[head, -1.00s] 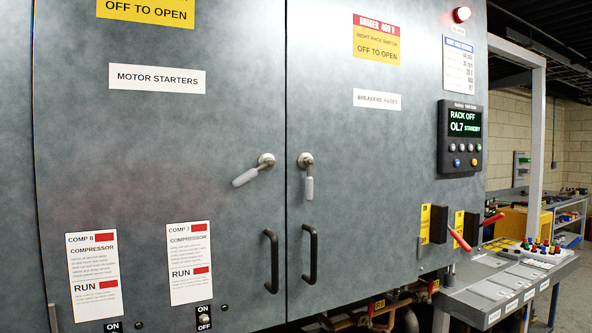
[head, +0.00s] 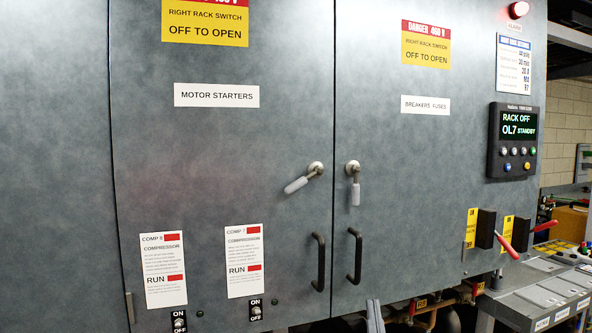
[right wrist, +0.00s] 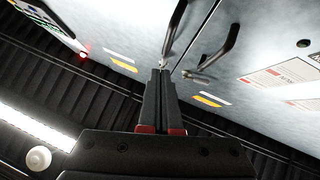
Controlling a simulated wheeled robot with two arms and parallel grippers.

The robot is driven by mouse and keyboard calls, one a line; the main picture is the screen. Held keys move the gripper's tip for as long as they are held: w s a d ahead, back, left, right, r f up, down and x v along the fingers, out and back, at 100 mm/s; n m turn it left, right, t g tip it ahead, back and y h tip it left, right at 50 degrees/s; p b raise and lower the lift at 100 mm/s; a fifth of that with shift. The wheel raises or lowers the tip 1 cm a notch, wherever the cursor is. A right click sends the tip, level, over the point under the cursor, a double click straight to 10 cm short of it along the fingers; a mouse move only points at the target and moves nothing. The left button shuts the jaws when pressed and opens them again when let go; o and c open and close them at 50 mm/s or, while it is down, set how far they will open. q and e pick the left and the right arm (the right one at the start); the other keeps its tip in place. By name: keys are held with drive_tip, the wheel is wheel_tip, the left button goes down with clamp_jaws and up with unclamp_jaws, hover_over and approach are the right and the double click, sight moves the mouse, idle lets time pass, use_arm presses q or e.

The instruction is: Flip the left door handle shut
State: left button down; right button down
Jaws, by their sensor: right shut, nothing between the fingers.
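The left door handle (head: 297,184) is a pale lever on a round pivot near the left door's right edge. It slants down to the left, away from vertical. The right door's handle (head: 355,188) hangs straight down. My right gripper (head: 375,312) shows at the bottom edge of the head view, below and right of the left handle and apart from it. In the right wrist view, my right gripper's fingers (right wrist: 160,74) are together and empty, pointing up along the doors. A lever there, apparently the left handle (right wrist: 196,76), lies beyond the tips. My left gripper is not in view.
Two dark pull bars (head: 319,262) and (head: 355,256) stand out from the doors below the levers. Red switch levers (head: 508,247) and a sloped control desk (head: 535,291) stand at right. The door face around the left handle is clear.

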wheel_tip(320, 180, up, 8)
drive_tip(key=w+a+n+g+y+p, duration=0.1)
drive_tip(key=w+a+n+g+y, duration=0.1)
drive_tip(key=w, duration=0.1)
drive_tip(key=n+g+y+p, duration=0.5)
drive_tip(key=n+g, duration=0.3)
approach(285, 175)
drive_tip(key=v, duration=0.4)
drive_tip(key=shift+a, duration=0.15)
drive_tip(key=p+x, duration=1)
drive_tip(key=p, duration=0.2)
drive_tip(key=shift+w, duration=0.1)
